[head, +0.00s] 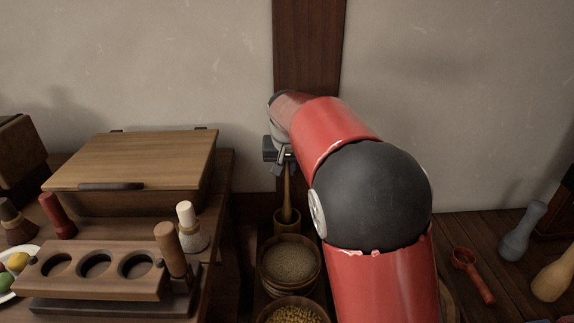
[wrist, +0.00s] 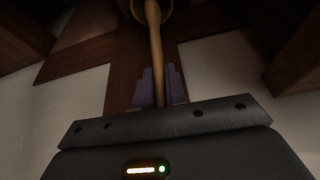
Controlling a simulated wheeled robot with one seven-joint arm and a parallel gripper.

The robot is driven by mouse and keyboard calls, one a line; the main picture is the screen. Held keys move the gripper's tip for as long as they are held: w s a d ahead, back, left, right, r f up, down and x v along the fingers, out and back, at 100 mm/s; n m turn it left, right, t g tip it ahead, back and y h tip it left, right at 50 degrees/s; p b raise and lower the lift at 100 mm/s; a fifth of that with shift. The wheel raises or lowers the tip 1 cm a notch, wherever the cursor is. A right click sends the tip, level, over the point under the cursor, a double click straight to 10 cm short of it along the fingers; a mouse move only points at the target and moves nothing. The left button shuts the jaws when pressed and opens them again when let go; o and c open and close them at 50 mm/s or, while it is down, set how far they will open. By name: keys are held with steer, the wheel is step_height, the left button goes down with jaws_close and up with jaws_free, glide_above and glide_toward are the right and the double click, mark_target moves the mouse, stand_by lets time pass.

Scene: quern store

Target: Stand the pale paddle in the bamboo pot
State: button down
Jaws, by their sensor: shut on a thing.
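My gripper (head: 283,168) is shut on the pale paddle (head: 288,190) and holds it upright, thin shaft downward. In the wrist view the paddle (wrist: 155,48) runs between my purple-grey fingers (wrist: 159,88) toward a round rim at the top edge. The bamboo pot (head: 287,224) stands below my gripper, behind the grain bowls. The paddle's lower end shows inside the pot's mouth; its tip is hidden, so I cannot tell whether it touches the bottom. The rim of the pot (wrist: 136,12) shows around the paddle in the wrist view.
A bowl of brownish grain (head: 290,260) and a bowl of yellow grain (head: 293,315) stand in front of the pot. A red scoop (head: 470,275) lies at right.

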mark_target(287, 177)
steer(key=shift+f+b, duration=1.35)
steer(key=shift+f, duration=0.9)
steer(key=c, duration=1.4)
jaws_free()
steer(key=shift+o, duration=0.2)
steer(key=v, duration=0.7)
steer(key=shift+r+p, duration=0.1)
steer(key=shift+p, duration=0.3)
steer(key=shift+s+r, duration=0.2)
steer(key=shift+r, duration=0.1)
